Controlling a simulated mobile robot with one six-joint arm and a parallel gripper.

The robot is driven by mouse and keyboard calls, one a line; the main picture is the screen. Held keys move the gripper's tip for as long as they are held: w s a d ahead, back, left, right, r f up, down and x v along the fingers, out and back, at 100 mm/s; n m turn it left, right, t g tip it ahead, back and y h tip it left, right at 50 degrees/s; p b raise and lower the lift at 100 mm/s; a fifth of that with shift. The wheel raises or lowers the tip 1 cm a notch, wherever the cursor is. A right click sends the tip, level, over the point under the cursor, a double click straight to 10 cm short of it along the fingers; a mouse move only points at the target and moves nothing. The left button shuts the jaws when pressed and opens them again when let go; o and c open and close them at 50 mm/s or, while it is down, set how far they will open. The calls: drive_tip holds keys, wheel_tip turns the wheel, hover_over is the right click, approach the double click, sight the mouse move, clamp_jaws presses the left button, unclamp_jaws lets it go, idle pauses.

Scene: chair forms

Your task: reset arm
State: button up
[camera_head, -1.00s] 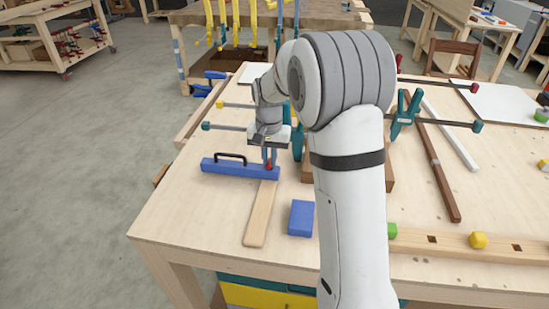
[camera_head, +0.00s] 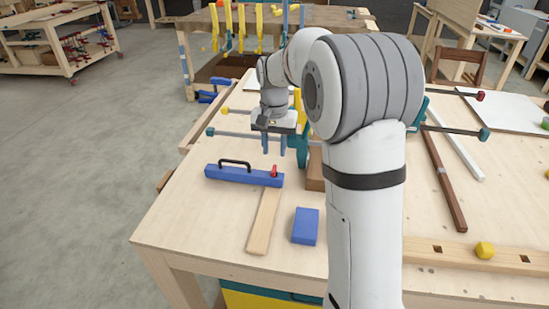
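My gripper (camera_head: 274,145) points down above the workbench (camera_head: 190,222), a little above and behind the right end of a blue bar with a black handle (camera_head: 225,176). Its two fingers show with a gap between them and nothing held. A small red piece (camera_head: 275,170) stands at the bar's right end, beside a pale wooden strip (camera_head: 264,220). The gripper is apart from both. My arm hides part of the bench's middle.
A blue block (camera_head: 305,226) lies right of the strip. Teal clamps with long bars (camera_head: 300,150) stand behind. A brown strip (camera_head: 445,182) and a yellow knob (camera_head: 485,250) are at the right. The bench's front left is clear.

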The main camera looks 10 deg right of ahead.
drive_tip(key=shift+r, duration=0.6)
drive_tip(key=shift+s+r, duration=0.15)
drive_tip(key=shift+s, duration=0.2)
drive_tip(key=s+d+n+t, duration=0.1)
drive_tip(key=s+n, duration=0.3)
drive_tip(key=s, duration=2.3)
drive_tip(key=shift+d+f+n+t, duration=0.3)
drive_tip(key=shift+f+t, duration=0.15)
drive_tip(key=shift+t, duration=0.35)
